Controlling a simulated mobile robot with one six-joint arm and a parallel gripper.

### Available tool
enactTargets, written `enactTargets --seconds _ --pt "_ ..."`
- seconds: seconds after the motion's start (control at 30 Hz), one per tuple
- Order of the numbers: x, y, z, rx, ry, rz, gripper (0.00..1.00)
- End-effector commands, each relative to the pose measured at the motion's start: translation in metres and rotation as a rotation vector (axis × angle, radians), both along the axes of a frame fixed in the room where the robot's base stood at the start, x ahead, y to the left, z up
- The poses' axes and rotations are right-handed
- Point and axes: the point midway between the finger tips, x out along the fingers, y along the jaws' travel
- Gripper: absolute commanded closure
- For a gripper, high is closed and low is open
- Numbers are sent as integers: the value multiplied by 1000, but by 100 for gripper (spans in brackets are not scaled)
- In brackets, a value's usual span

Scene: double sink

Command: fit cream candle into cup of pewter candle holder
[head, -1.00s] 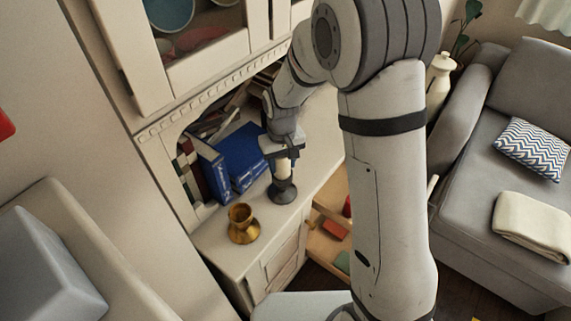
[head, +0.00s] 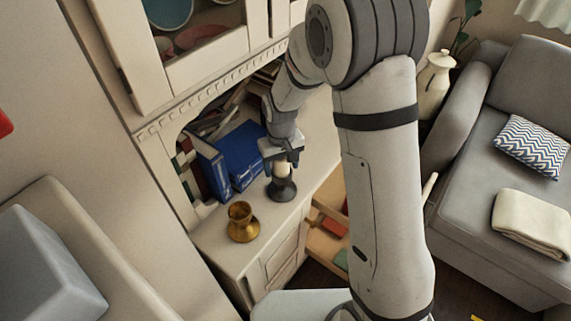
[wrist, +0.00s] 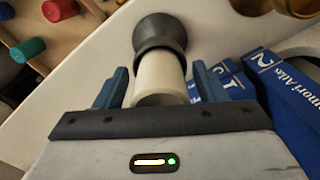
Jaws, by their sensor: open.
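The cream candle (wrist: 160,78) stands in the cup of the dark pewter candle holder (wrist: 160,35), its lower end inside the rim. In the head view the candle (head: 283,171) looks upright in the holder (head: 282,190) on the cabinet top. My gripper (head: 282,160) is at the candle's upper part. In the wrist view its blue fingers (wrist: 160,82) are open, one on each side of the candle, with a gap visible on both sides. How deep the candle sits is hidden inside the cup.
A brass candle holder (head: 242,222) stands at the near left on the cabinet top (head: 213,240). Blue books (head: 240,155) stand close behind my gripper. An open drawer (head: 325,243) with coloured items is below, to the right.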

Motion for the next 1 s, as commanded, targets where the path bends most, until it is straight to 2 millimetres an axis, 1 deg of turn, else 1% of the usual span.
enactTargets --seconds 0.17,0.27,0.5,0.63,0.8,1.0 --pt "1 1 12 1 -3 1 36" --pt "1 1 30 2 -6 1 36" --pt "1 1 83 2 -6 1 36" --pt "0 1 104 2 -4 1 36" --pt "0 1 120 1 -2 2 36" --pt "-2 -1 126 1 -3 -2 36"
